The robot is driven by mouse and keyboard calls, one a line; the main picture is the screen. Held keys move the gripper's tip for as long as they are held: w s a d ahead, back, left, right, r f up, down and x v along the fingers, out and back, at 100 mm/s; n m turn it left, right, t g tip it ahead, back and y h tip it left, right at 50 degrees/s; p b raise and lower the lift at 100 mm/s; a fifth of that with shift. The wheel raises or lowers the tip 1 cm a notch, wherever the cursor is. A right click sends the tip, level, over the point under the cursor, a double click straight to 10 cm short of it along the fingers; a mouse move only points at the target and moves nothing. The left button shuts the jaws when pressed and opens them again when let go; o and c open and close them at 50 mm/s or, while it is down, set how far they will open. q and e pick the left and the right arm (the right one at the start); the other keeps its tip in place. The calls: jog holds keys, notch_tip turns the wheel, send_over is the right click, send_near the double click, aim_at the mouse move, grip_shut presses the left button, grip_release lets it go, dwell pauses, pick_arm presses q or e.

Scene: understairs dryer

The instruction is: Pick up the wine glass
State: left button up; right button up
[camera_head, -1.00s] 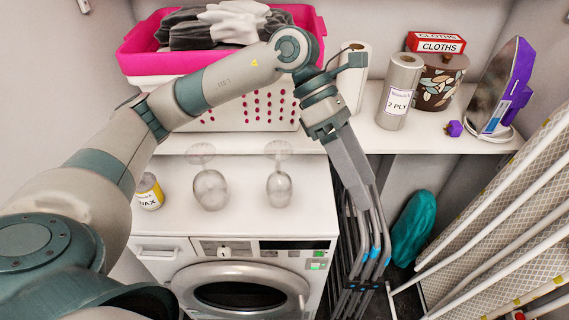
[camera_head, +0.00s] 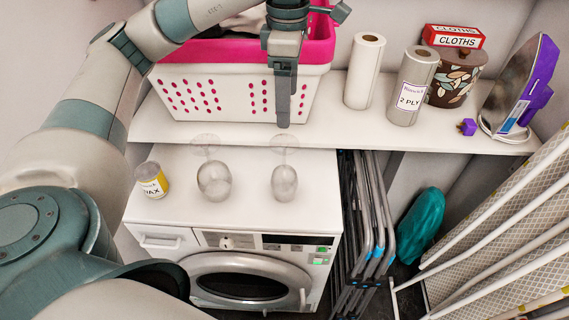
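Two clear wine glasses stand upside down on the white dryer top (camera_head: 250,215), feet up and bowls down: a left wine glass (camera_head: 214,182) and a right wine glass (camera_head: 284,183). My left gripper (camera_head: 283,120) hangs fingers down in front of the laundry basket. Its tips appear just above the foot of the right glass in the picture; contact cannot be told. The fingers overlap edge-on, so their opening is hidden. No glass is seen held. My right gripper is not in view.
A wax jar (camera_head: 151,180) stands left of the glasses. A shelf (camera_head: 330,135) behind carries the pink-rimmed basket (camera_head: 190,92), paper rolls (camera_head: 364,72), a patterned pot (camera_head: 452,82) and an iron (camera_head: 515,90). Folded racks (camera_head: 366,220) stand right of the dryer.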

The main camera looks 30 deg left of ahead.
aim_at(285, 144)
pick_arm(q)
jog(key=shift+f+p, duration=1.1)
jog(key=shift+f, duration=4.85)
jog(key=shift+s+a+f+p, duration=0.15)
jog(key=shift+f+p, duration=0.5)
notch_tip(285, 144, down, 3)
jog(key=shift+a+r+p, duration=0.1)
jog(key=shift+r+p, duration=0.05)
jog(key=shift+p, duration=0.65)
jog(key=shift+f, duration=0.65)
jog(key=c, duration=1.2)
